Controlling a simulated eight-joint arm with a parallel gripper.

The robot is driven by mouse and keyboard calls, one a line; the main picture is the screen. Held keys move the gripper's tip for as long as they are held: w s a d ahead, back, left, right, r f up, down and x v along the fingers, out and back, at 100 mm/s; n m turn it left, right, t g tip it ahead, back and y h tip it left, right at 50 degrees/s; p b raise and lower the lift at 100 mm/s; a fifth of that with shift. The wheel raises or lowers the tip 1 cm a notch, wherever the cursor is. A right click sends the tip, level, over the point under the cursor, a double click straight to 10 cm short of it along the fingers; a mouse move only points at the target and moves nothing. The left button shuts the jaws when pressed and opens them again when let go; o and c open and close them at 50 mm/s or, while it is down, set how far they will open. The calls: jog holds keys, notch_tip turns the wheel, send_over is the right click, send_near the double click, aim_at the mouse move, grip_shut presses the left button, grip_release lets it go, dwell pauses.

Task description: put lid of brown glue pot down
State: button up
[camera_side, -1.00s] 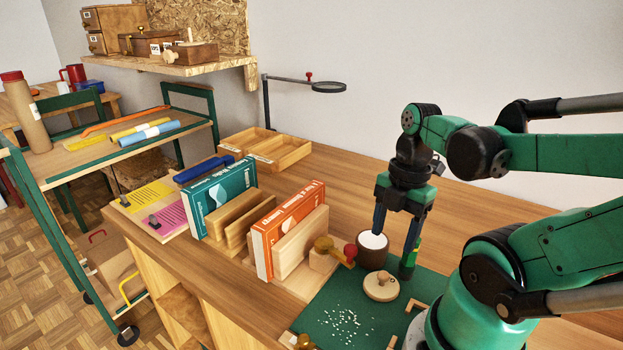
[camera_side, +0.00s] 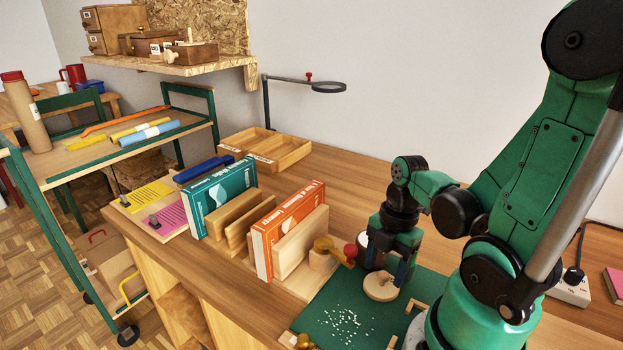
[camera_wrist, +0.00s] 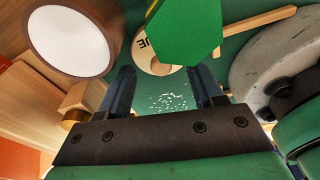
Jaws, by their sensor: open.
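The round pale wooden lid (camera_side: 380,290) lies on the green mat in front of the brown glue pot (camera_side: 365,262), apart from it in the wrist view. The lid (camera_wrist: 143,52) shows part of its lettering there; a bright green shape covers its right part. The pot (camera_wrist: 70,42) stands open with white contents at the upper left of that view. My gripper (camera_side: 387,273) is open, low over the lid and hiding much of the pot in the side view. In the wrist view its two fingers (camera_wrist: 163,80) are apart with nothing held between them.
The green mat (camera_side: 320,320) carries scattered white bits.

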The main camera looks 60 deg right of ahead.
jog(key=shift+a+f, duration=0.1)
jog(key=shift+f, duration=0.35)
grip_shut()
